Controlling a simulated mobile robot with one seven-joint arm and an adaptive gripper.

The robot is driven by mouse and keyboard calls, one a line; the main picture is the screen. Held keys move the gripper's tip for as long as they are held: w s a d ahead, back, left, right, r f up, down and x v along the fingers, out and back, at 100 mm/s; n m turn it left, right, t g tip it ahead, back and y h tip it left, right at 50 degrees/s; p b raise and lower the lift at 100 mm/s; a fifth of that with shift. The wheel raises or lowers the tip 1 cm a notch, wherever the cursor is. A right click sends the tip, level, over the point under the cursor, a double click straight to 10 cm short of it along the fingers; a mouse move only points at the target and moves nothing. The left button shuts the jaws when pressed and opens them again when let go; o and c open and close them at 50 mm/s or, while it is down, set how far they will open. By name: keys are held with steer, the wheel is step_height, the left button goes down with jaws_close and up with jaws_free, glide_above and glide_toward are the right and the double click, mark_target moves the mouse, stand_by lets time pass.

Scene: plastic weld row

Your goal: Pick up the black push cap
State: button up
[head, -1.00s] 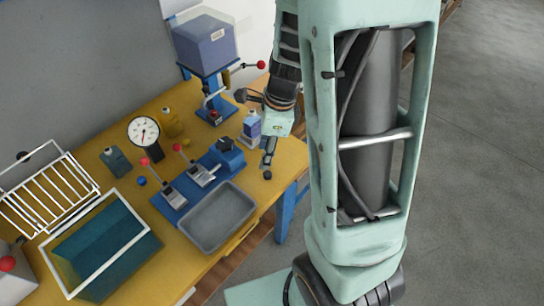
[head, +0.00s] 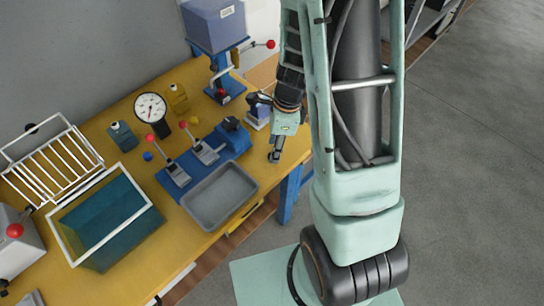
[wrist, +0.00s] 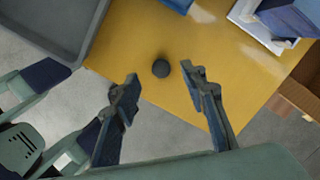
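The black push cap (wrist: 161,68) is a small dark round piece on the yellow table top, near its edge. In the wrist view it lies in line with the gap between the fingertips of my gripper (wrist: 160,84), with yellow surface showing on both sides of it. The fingers are spread apart and hold nothing. In the head view my gripper (head: 274,151) points down at the table's right front edge, and I cannot make out the cap separately from the fingertips there.
A grey tray (head: 246,203) and a blue toggle-clamp fixture (head: 178,184) lie left of my gripper. In the wrist view, a white-edged holder (wrist: 246,17) is at upper right. The floor lies beyond the table edge.

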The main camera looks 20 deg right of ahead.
steer(key=f, duration=0.3)
steer(key=shift+w+a+f, duration=0.1)
steer(key=shift+w+a, duration=0.05)
steer(key=shift+a, duration=0.05)
steer(key=c, duration=0.8)
